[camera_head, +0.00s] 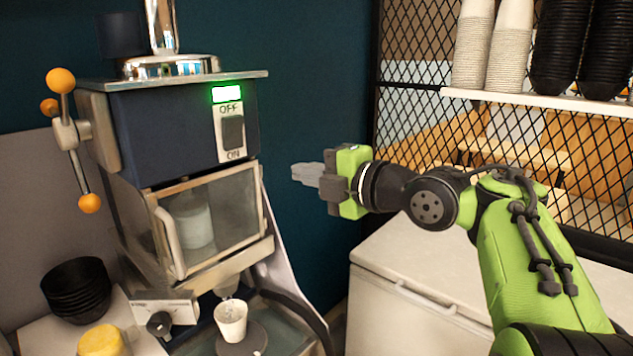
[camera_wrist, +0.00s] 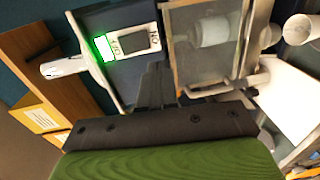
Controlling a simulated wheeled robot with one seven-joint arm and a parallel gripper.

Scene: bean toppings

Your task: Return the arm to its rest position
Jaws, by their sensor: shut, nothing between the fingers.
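My gripper (camera_head: 306,174) is at the middle of the head view, shut and empty, its fingers pointing left toward the machine. My green arm reaches in from the lower right. The blue machine (camera_head: 172,135) stands to the left, apart from my fingertips. Its rocker switch (camera_head: 232,132) sits below a lit green display (camera_head: 226,94), between OFF and ON labels. In the wrist view my shut fingers (camera_wrist: 157,80) show in front of the machine, with the switch (camera_wrist: 134,43) and the display (camera_wrist: 103,48) beyond them.
A white cup (camera_head: 231,320) stands under the machine's outlet. Black bowls (camera_head: 76,286) and a yellow item (camera_head: 101,341) are at lower left. A white chest (camera_head: 415,302) stands below my arm. A mesh partition (camera_head: 415,125) and a shelf (camera_head: 540,100) with stacked cups and bowls are at right.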

